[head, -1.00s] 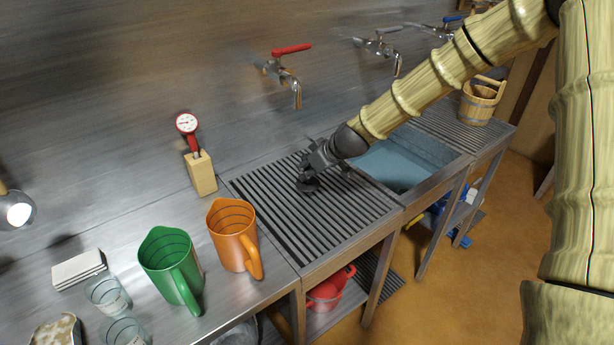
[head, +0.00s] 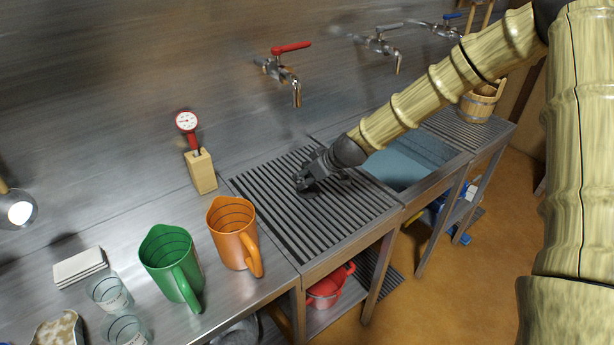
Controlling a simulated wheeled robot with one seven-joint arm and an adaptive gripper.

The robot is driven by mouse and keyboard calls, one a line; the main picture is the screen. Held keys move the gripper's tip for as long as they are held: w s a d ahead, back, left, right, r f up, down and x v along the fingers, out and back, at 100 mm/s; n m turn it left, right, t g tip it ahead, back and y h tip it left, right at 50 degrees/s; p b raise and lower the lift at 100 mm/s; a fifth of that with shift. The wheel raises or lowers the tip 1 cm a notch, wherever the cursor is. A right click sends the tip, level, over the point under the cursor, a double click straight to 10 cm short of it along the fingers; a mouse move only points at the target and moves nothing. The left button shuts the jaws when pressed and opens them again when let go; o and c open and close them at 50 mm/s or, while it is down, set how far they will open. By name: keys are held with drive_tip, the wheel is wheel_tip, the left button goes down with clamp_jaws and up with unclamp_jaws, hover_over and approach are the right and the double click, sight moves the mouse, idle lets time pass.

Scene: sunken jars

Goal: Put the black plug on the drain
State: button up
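My gripper (head: 309,184) is low over the dark slatted rack (head: 345,218), left of the sink, with its fingers pointing down and to the left. Its dark fingers blend with the dark slats, so I cannot tell whether they are open or shut. I cannot make out the black plug; a dark shape at the fingertips is too small to separate from the gripper. The sink basin (head: 434,146) to the right holds bluish water (head: 398,170). No drain can be made out, and my arm hides part of the basin.
An orange jug (head: 230,232) and a green jug (head: 166,262) stand left of the rack. A dial thermometer (head: 187,123) stands in a wooden block (head: 202,172). A tap with a red handle (head: 291,48) juts from the wall above. A wooden bucket (head: 478,104) stands far right.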

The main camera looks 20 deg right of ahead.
idle(0.3)
drive_tip(key=shift+r, duration=0.25)
drive_tip(key=b+v, duration=0.1)
drive_tip(key=v, duration=1.1)
drive_tip(key=shift+f, duration=0.1)
idle(1.3)
